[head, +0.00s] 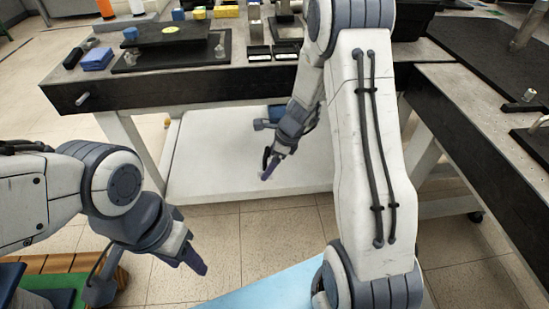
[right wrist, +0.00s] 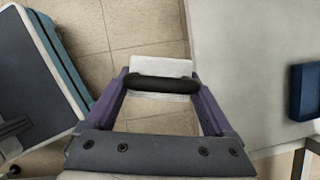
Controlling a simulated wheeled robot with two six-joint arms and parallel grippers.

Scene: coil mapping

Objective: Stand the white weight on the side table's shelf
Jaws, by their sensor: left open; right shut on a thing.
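The white weight (right wrist: 160,67) shows in the right wrist view as a pale block with a thick black grip (right wrist: 165,84) across it. My right gripper (right wrist: 160,86) has its two purple fingers closed on the ends of this grip. In the head view the right gripper (head: 268,166) points down in front of the white lower shelf (head: 210,165) of the table; there the weight is hard to make out against the pale shelf. My left gripper (head: 194,260) is open and empty, low at the left.
A blue box (right wrist: 306,92) stands on the shelf at the right of the wrist view. Another dark table (head: 490,110) stands at the right. Tiled floor lies in front of the shelf.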

